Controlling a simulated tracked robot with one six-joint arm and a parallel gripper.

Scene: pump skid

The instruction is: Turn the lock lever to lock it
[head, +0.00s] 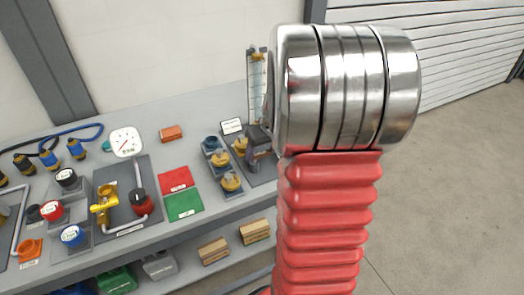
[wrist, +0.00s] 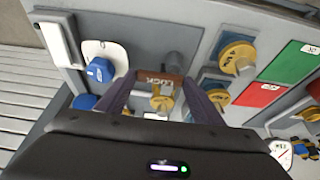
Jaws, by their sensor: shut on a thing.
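My gripper (wrist: 161,82) reaches down over the panel in the wrist view. Its two dark fingers stand on either side of a brown piece lettered LOCK, which I take for the lock lever (wrist: 161,88), and are shut on it. A yellow round knob (wrist: 162,104) shows just below it, between the fingers. In the head view my gripper (head: 259,142) is a small dark shape at the bench, partly hidden by my arm. The lever cannot be made out there, and its turn angle is unclear.
A blue knob on a white plate (wrist: 100,69) is at the left. Red (head: 175,181) and green (head: 184,206) flat panels, a dial gauge (head: 126,142) and valves share the bench.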

